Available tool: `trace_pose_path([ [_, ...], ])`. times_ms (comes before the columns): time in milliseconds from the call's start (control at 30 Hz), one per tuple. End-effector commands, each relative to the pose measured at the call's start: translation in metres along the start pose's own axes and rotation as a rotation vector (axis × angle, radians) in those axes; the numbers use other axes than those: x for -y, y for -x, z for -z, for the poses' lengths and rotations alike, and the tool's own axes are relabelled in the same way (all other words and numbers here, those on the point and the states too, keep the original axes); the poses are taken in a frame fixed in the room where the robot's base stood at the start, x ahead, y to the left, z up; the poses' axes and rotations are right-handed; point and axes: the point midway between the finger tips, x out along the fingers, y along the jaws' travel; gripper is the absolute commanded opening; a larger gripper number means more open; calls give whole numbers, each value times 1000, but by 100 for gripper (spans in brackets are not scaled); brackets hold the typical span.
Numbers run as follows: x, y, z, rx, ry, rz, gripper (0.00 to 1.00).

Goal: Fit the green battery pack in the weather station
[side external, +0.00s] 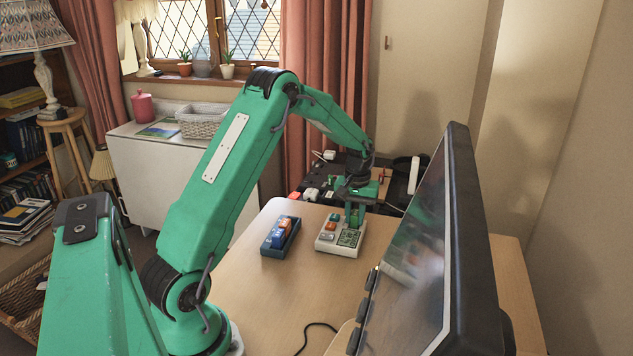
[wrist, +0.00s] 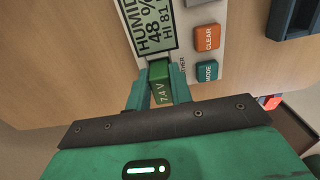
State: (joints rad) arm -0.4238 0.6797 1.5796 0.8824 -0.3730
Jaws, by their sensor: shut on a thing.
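The weather station (side external: 327,247) is a white unit lying on the desk. In the wrist view its white casing (wrist: 180,48) shows a humidity display and orange and teal buttons. My gripper (wrist: 156,82) is shut on the green battery pack (wrist: 159,88), marked 7.4 V, with one finger on each side. The pack's far end is at the casing beside the display; I cannot tell whether any of it is inside. In the side view my gripper (side external: 354,214) points down over the station's back right part, and the pack cannot be told from the green fingers.
A dark blue holder (side external: 269,249) with blue and orange pieces stands left of the station; its corner shows in the wrist view (wrist: 287,22). A large monitor (side external: 440,240) rises at the desk's right. A black cable lies in front.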

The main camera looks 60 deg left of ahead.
Motion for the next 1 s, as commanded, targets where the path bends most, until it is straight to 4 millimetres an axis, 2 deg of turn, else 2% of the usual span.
trace_pose_path([
  [267,0,-2,0,0,0,0,3],
  [300,0,-2,0,0,0,0,27],
  [400,0,-2,0,0,0,0,47],
  [600,0,-2,0,0,0,0,47],
  [667,0,-2,0,0,0,0,57],
  [700,0,-2,0,0,0,0,58],
  [1000,0,-1,0,0,0,0,58],
])
